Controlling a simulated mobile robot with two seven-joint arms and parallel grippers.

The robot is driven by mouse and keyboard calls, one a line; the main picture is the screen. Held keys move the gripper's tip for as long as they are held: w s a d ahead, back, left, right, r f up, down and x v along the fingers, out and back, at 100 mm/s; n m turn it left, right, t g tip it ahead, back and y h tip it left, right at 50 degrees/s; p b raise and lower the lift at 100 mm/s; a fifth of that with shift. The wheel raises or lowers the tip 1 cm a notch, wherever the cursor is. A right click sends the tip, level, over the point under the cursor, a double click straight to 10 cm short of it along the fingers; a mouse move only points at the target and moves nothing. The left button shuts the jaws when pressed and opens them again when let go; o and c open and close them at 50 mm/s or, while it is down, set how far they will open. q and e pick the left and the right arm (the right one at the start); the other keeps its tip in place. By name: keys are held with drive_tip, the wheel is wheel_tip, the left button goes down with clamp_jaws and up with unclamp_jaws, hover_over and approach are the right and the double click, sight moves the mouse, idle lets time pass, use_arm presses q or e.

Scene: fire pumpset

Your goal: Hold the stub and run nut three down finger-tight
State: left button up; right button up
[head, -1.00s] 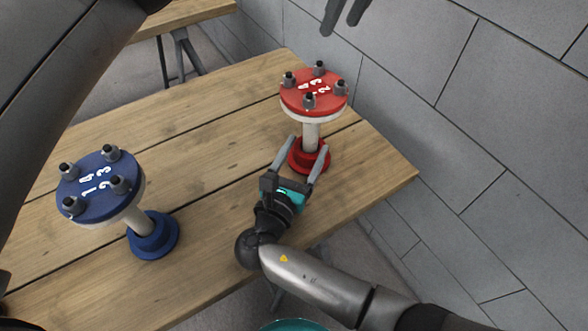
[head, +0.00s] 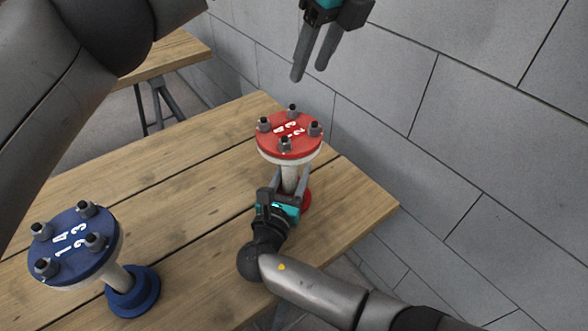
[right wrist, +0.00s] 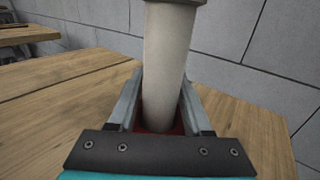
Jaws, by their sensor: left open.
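The red stub has a red round flange (head: 290,137) with dark studs and grey nuts around painted white numbers, on a pale post (head: 289,178). Which nut is number three is too small to tell. My right gripper (head: 288,185) has a finger on each side of the post below the flange. In the right wrist view the pale post (right wrist: 167,75) fills the space between the fingers, which appear closed on it. My left gripper (head: 312,70) is open and empty, above and behind the red flange, pointing down.
A similar blue stub (head: 75,245) with several nuts stands upright at the left of the wooden table (head: 190,190). A grey block wall (head: 440,130) rises close behind and to the right. Another table (head: 170,55) is farther back.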

clamp_jaws()
idle(1.4)
